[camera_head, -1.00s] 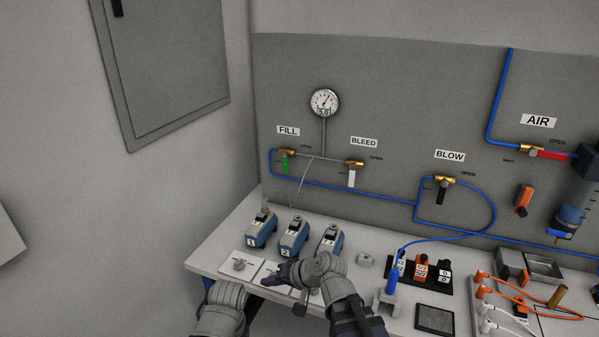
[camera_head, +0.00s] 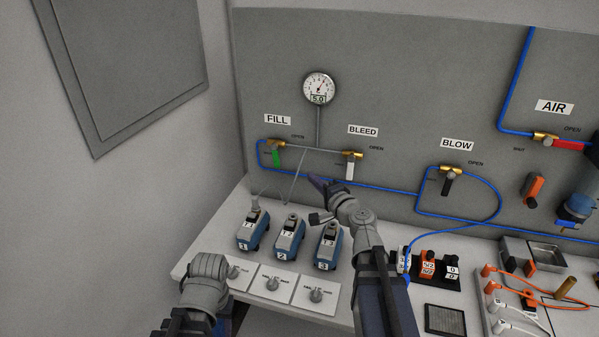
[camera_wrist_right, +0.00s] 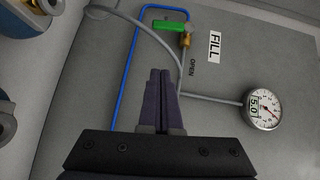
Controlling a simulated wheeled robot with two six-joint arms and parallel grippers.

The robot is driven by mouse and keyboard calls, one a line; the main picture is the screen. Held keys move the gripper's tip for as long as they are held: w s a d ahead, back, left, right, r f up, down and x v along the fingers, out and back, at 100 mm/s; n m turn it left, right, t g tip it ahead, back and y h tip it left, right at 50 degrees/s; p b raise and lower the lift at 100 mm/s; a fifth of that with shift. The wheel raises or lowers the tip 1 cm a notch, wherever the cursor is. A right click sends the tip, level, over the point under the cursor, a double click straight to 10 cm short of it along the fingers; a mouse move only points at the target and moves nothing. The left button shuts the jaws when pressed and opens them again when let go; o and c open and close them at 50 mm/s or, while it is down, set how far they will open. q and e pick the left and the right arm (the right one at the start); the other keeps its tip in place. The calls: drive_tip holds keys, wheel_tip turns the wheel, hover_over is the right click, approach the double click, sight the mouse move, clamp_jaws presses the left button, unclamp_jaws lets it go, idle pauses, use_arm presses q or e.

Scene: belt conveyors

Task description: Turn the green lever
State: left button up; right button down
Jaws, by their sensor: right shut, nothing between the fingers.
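The green lever (camera_head: 277,157) hangs down from the brass valve (camera_head: 273,144) under the FILL label (camera_head: 277,119) on the grey panel. In the right wrist view the green lever (camera_wrist_right: 168,25) shows at the top, beside the FILL label and ahead of my fingers. My right gripper (camera_head: 316,181) is in front of the panel, to the right of and a little below the green lever, and apart from it. In the right wrist view its fingers (camera_wrist_right: 159,76) are together and empty. My left arm shows at the lower left, but its fingers cannot be made out.
A white BLEED lever (camera_head: 349,172) and a gauge (camera_head: 319,88) are near the green lever. A blue hose (camera_head: 385,189) runs along the panel. Several blue units, including unit 2 (camera_head: 287,241), stand on the white table (camera_head: 203,235) below. Thin grey tubes cross in front of the panel.

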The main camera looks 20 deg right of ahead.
approach(279, 164)
drive_tip(key=w+d, duration=0.3)
drive_tip(key=w, duration=0.2)
drive_tip(key=shift+w+a+f+b, duration=0.1)
drive_tip(key=shift+w+a+b, duration=0.2)
drive_tip(key=shift+w+a, duration=0.35)
drive_tip(key=shift+w+a+f+b, duration=0.2)
drive_tip(key=shift+w+a, duration=0.25)
drive_tip(key=shift+a, duration=0.45)
drive_tip(key=shift+r, duration=0.1)
drive_tip(key=shift+w+a+f+b, duration=0.4)
drive_tip(key=shift+w+a+b, duration=0.05)
drive_tip(key=shift+a, duration=0.2)
drive_tip(key=shift+s+r, duration=0.15)
